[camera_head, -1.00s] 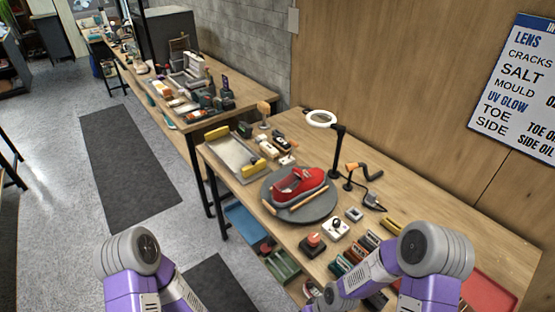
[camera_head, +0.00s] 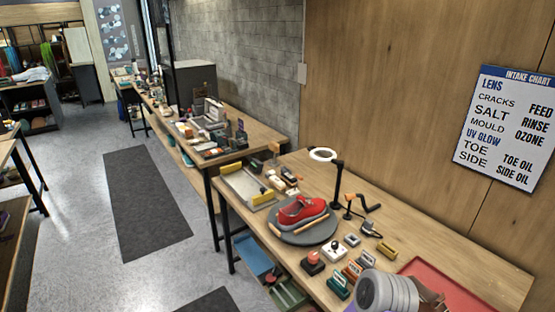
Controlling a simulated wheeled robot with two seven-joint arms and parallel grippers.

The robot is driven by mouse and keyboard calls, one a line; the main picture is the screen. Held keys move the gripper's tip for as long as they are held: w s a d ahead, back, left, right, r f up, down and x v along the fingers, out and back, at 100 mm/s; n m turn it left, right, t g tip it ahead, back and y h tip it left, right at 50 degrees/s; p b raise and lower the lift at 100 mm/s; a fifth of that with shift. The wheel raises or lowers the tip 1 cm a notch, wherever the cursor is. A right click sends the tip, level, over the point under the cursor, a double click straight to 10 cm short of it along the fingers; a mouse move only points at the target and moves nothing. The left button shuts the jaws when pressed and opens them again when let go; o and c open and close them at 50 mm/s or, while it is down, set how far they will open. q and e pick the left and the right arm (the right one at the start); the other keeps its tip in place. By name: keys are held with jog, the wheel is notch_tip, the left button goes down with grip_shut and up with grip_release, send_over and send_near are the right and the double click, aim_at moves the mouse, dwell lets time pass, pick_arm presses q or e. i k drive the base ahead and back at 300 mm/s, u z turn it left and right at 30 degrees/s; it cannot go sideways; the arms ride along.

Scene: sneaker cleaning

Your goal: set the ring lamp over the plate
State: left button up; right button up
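The ring lamp has a white ring head (camera_head: 323,154) on a black post (camera_head: 336,186) at the back of the near table. The ring is raised and sits above and behind the round grey plate (camera_head: 312,236). A red sneaker (camera_head: 302,211) lies on the plate, with a wooden stick (camera_head: 285,229) along its front edge. Part of one of my arms (camera_head: 388,293) shows at the bottom right, apart from the lamp and plate. Neither gripper's fingers can be made out.
A black crank with an orange grip (camera_head: 350,200) stands right of the lamp post. A red tray (camera_head: 440,280), several small blocks and a red-topped button (camera_head: 313,257) lie on the near table (camera_head: 440,247). A tray with yellow blocks (camera_head: 246,185) is left of the plate. A wooden wall backs the table.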

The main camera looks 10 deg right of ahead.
aim_at(340, 164)
jog(key=z, duration=0.05)
jog(key=k, duration=0.4)
jog(key=u, duration=0.95)
jog(key=i, duration=1.9)
jog(key=z, duration=1.25)
jog(key=i, duration=0.95)
jog(key=z, duration=1.05)
jog(key=i, duration=0.2)
jog(key=z, duration=2.45)
jog(key=k, duration=0.85)
jog(key=u, duration=0.55)
